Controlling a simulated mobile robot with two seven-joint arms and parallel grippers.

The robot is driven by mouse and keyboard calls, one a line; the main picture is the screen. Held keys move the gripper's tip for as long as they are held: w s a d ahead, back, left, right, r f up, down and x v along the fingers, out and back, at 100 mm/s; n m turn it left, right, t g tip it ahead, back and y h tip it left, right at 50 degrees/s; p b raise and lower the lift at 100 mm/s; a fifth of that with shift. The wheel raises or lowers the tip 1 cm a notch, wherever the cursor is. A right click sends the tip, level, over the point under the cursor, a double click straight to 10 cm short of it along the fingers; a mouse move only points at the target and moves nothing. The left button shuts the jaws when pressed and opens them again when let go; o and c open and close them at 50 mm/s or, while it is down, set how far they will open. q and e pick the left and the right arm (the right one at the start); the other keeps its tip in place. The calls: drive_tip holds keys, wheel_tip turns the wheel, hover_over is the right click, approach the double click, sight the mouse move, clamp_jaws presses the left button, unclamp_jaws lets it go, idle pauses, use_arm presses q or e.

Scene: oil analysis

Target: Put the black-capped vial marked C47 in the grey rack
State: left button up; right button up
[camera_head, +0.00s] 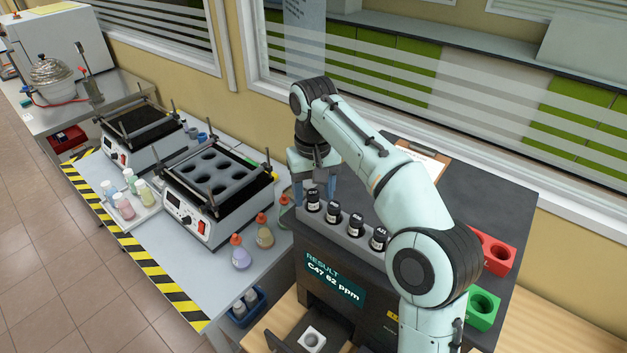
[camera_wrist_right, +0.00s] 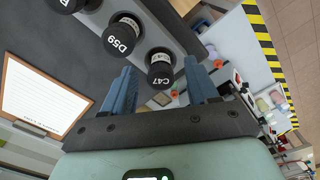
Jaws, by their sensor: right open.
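The black-capped vial marked C47 (camera_wrist_right: 160,78) stands upright at the end of a row of black-capped vials. In the head view it appears to be the leftmost vial (camera_head: 313,202), in the end place of the long grey rack (camera_head: 338,238) on top of the dark analyser. My right gripper (camera_head: 314,180) is at that end of the rack. Its blue fingers are open on either side of C47, with gaps to the cap in the right wrist view (camera_wrist_right: 159,68). The vial's lower part is hidden in the rack. My left gripper is not in view.
Vial D59 (camera_wrist_right: 121,38) stands close beside C47. The analyser's screen (camera_head: 335,278) reads "RESULT C47 62 ppm". Below it, a pale holder (camera_head: 312,340) sits in an open drawer. Red (camera_head: 497,254) and green (camera_head: 484,308) holders and a clipboard (camera_head: 423,158) are at the right.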

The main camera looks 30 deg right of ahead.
sight(312, 192)
drive_tip(key=r, duration=0.4)
drive_tip(key=shift+w+r, duration=0.2)
drive_tip(key=shift+r, duration=0.2)
drive_tip(key=shift+s+r, duration=0.15)
drive_tip(key=shift+r, duration=0.85)
